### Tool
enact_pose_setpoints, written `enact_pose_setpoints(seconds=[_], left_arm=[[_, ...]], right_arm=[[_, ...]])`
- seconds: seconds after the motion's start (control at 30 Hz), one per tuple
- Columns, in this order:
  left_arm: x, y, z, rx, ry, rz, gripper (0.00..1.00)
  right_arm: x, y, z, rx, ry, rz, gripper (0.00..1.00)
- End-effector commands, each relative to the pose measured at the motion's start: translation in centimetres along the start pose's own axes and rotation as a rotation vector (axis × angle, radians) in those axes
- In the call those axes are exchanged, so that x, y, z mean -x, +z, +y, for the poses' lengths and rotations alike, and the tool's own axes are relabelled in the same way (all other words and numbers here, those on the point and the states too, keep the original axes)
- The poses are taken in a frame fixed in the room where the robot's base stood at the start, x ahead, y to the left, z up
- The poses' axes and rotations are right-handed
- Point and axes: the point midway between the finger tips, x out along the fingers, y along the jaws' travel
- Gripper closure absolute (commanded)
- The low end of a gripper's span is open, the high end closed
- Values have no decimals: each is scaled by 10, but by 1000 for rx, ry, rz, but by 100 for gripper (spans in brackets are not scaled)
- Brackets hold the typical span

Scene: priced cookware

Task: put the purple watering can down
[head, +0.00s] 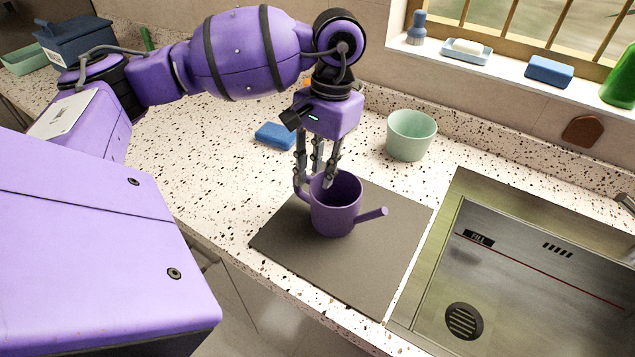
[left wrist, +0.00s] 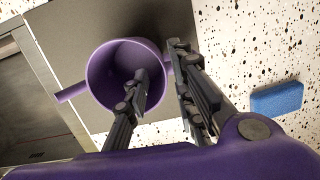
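The purple watering can (head: 336,207) stands upright on the dark grey mat (head: 290,262), its spout pointing right and its handle on the left. My left gripper (head: 314,180) is above the handle side of the can, fingers pointing down and spread apart. In the left wrist view, one finger reaches inside the mouth of the can (left wrist: 100,82) and the others are outside, by the handle. A gap shows between the inner finger and the wall. The handle is partly hidden behind the fingers. My right gripper is not in view.
A pale green bowl (head: 411,136) stands behind the mat, and a blue sponge (head: 274,136) lies behind my gripper. The metal sink (head: 540,275) opens to the right of the mat. Mat space is free in front of the can. A windowsill (head: 500,75) with several items runs along the back.

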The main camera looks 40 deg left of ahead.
Motion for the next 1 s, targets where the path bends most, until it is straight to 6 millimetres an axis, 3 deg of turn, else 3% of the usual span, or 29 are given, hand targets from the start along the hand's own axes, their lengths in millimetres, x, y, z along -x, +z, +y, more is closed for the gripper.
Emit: enact_pose_setpoints(seconds=[0.2, 0.4, 1.0], left_arm=[[47, -1, 0, 0, 1, 3, 77], [74, -1, 0, 1, 0, 1, 77], [81, 0, 0, 0, 0, -1, 77]], right_arm=[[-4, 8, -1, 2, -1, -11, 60], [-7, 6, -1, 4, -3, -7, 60], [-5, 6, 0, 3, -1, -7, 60]])
